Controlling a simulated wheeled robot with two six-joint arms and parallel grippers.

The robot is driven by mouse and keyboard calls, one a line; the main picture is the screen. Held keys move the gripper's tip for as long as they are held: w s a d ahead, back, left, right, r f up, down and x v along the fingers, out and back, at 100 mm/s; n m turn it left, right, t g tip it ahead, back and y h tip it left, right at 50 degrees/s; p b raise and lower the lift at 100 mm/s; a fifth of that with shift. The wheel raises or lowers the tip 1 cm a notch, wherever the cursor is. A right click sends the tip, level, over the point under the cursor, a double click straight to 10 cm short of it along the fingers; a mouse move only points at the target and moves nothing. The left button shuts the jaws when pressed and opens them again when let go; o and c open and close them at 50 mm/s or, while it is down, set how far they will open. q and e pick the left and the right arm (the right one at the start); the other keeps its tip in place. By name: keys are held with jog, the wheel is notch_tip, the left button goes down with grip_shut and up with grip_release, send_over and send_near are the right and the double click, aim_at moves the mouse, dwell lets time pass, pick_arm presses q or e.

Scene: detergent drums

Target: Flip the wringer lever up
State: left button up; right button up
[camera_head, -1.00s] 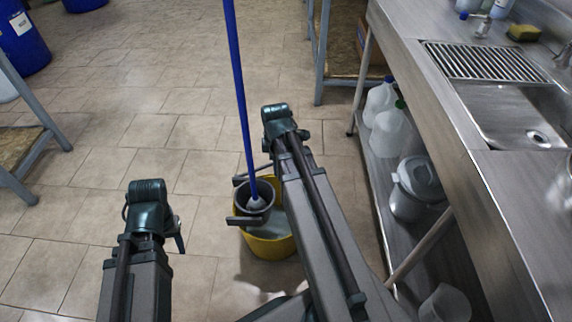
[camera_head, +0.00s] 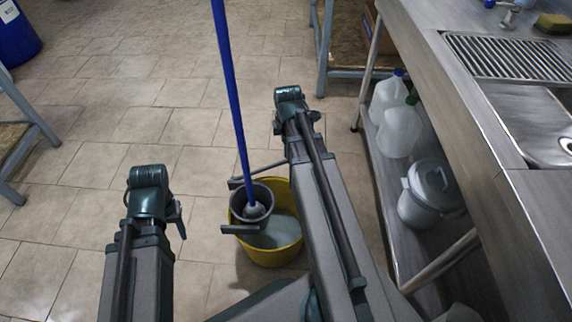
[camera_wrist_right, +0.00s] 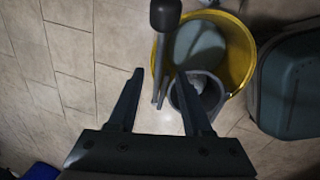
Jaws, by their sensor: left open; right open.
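A yellow bucket (camera_head: 290,240) stands on the floor, holding greyish water, with a grey wringer (camera_head: 238,200) at its left side. It also shows in the right wrist view (camera_wrist_right: 246,62). A blue mop (camera_head: 236,110) stands in the wringer. A thin dark lever (camera_wrist_right: 162,70) with a black knob shows in the right wrist view, and its shaft runs down between my right gripper's fingers (camera_wrist_right: 159,86) in the picture; contact cannot be told. My left gripper (camera_head: 178,222) is open, left of the bucket.
A steel sink counter (camera_head: 460,110) runs along the right, with jugs (camera_head: 400,130) and a lidded pail (camera_head: 430,192) on its lower shelf. A table frame (camera_head: 30,125) stands at left. The tiled floor between is clear.

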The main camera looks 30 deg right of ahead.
aim_at(268, 168)
notch_tip(268, 168, down, 13)
jog(key=w+b, duration=0.2)
jog(key=b, duration=1.1)
jog(key=shift+d+f, duration=0.15)
jog(key=shift+d, duration=0.3)
grip_shut()
